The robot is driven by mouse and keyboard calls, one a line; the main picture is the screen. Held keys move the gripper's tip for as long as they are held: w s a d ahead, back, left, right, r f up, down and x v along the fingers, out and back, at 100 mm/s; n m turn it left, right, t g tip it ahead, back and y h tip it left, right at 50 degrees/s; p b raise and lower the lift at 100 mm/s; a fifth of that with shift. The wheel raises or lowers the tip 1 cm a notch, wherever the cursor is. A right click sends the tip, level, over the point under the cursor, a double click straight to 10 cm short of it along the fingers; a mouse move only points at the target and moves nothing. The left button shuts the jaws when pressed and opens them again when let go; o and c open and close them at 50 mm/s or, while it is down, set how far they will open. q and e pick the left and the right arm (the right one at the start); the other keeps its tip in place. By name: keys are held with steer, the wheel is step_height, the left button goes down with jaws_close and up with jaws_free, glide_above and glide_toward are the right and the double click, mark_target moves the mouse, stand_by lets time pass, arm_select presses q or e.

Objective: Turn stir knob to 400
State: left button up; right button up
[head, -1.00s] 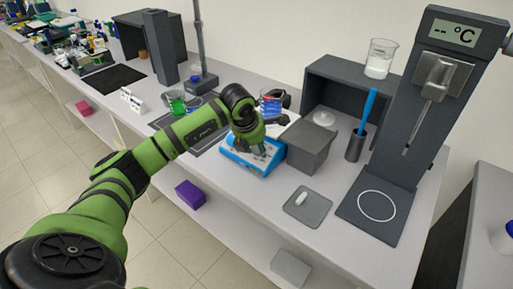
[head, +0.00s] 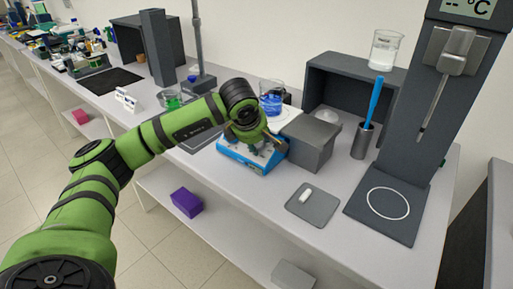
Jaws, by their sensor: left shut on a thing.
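The blue hotplate stirrer (head: 230,152) sits on the white bench, with its control front facing me. Its white top plate (head: 284,118) shows behind my wrist, and a beaker of blue liquid (head: 271,100) is over that plate. My left gripper (head: 247,149) reaches down onto the control front, shut on what appears to be the stir knob. The gripper hides the knob itself, and I cannot read its setting. My right gripper is not in view.
A grey box (head: 309,143) stands close to the right of the stirrer. A beaker of green liquid (head: 172,101) stands to the left.

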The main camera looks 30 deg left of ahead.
arm_select(q)
steer(key=m+b, duration=0.2)
steer(key=m, duration=0.1)
steer(key=shift+s+f+m+t, duration=0.15)
steer(key=shift+f+m+t, duration=0.15)
steer(key=shift+f, duration=0.1)
steer(key=shift+d+m+b, duration=0.1)
steer(key=shift+m+b, duration=0.8)
steer(key=shift+m, duration=0.6)
steer(key=o, duration=1.1)
steer(key=shift+r, duration=0.1)
steer(key=shift+r+t, duration=0.1)
steer(key=shift+t, duration=0.2)
steer(key=shift+r, duration=0.2)
steer(key=v, duration=1.1)
steer(key=shift+s+r, duration=0.2)
steer(key=shift+s, duration=0.1)
